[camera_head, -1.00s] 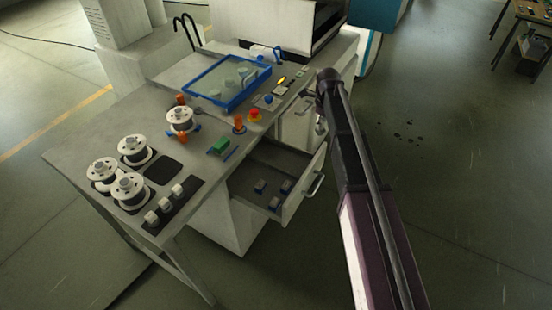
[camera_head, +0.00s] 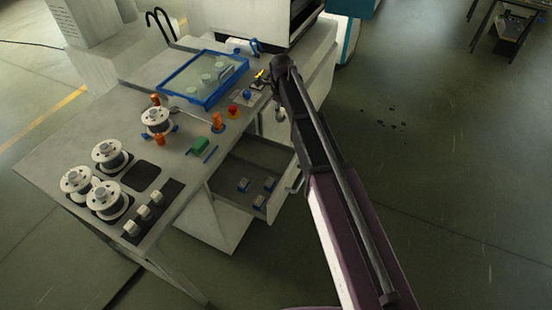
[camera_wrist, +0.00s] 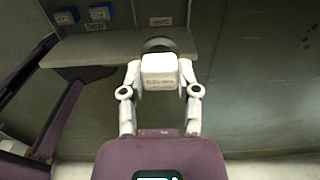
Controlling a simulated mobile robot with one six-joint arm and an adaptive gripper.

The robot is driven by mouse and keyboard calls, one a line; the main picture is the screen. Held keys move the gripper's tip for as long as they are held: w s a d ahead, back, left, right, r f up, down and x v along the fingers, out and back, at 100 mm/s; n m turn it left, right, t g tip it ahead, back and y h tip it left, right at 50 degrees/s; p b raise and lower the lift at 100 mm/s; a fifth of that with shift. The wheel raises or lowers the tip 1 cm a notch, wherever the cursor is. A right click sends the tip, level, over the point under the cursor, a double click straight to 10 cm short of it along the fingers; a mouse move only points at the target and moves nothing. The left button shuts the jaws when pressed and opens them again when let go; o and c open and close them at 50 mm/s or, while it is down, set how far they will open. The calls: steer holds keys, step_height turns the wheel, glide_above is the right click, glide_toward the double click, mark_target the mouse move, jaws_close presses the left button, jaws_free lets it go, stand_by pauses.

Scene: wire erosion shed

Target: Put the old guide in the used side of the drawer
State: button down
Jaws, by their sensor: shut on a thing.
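The open drawer (camera_head: 228,170) juts from the front of the workbench, with several small blue-and-grey blocks (camera_head: 258,201) in it. In the wrist view its tray (camera_wrist: 120,42) is at the top, with blue blocks (camera_wrist: 100,13) in the left part, pale labels and a bare right part. My gripper (camera_wrist: 158,52) is shut on a dark, rounded piece, taken as the old guide (camera_wrist: 157,43); it is mostly hidden by the fingers and palm. In the head view my gripper (camera_head: 280,113) hangs beyond the drawer, small and partly hidden by my arm.
Open floor (camera_head: 420,160) lies right of the bench.

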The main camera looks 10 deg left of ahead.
step_height(320, 180, down, 14)
steer(key=b, duration=1.4)
steer(key=shift+f, duration=0.2)
step_height(320, 180, down, 6)
steer(key=b, duration=0.6)
steer(key=shift+f+b, duration=0.15)
steer(key=shift+b, duration=0.15)
steer(key=shift+f+b, duration=1.85)
steer(key=shift+b, duration=0.05)
steer(key=shift+f, duration=0.1)
steer(key=shift+c, duration=1.7)
jaws_free()
